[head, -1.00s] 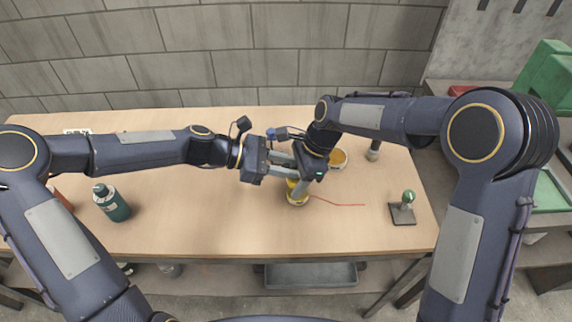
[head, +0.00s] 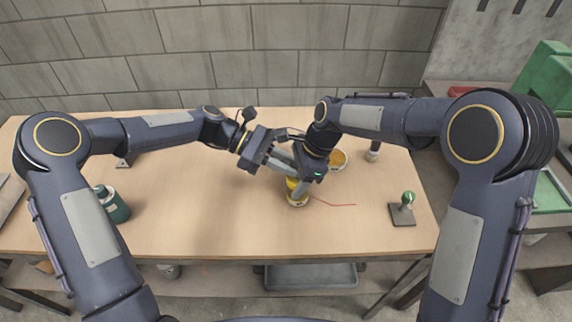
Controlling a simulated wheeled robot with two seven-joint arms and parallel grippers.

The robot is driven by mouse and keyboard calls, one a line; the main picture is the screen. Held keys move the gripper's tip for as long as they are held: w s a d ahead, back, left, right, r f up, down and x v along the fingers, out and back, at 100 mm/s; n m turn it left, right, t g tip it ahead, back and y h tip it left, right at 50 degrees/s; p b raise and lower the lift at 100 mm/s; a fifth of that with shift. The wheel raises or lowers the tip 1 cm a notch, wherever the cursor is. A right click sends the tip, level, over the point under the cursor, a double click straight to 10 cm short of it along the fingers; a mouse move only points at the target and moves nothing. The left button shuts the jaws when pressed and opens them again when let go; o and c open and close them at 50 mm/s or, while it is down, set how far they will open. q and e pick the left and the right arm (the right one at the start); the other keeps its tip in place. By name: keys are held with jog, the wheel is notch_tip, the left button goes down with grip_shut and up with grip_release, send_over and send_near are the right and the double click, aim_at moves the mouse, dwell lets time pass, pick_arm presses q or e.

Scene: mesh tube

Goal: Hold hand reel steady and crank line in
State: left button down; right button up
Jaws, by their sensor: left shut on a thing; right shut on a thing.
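The hand reel (head: 297,198) is a small yellow-rimmed drum standing on the table, a little right of the middle. A red line (head: 335,204) runs from it to the right across the wood. My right gripper (head: 301,187) comes down over the reel from above and is shut on part of it; its fingers hide much of the reel. My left gripper (head: 285,166) reaches in from the left and is shut at the reel's top, close against the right gripper. The crank is hidden between the two grippers, so what the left fingers hold is not clearly seen.
A yellow-orange round container (head: 338,160) stands behind the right gripper. A green-knobbed stand (head: 404,209) is at the right, a dark cylinder (head: 374,150) at the back right, a green bottle (head: 113,205) at the left. The table's (head: 210,225) front middle is clear.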

pick_arm(q)
jog(key=shift+w+m+g, duration=0.1)
jog(key=shift+m+g, duration=0.3)
jog(key=shift+g, duration=0.1)
jog(key=c, duration=1.6)
grip_release()
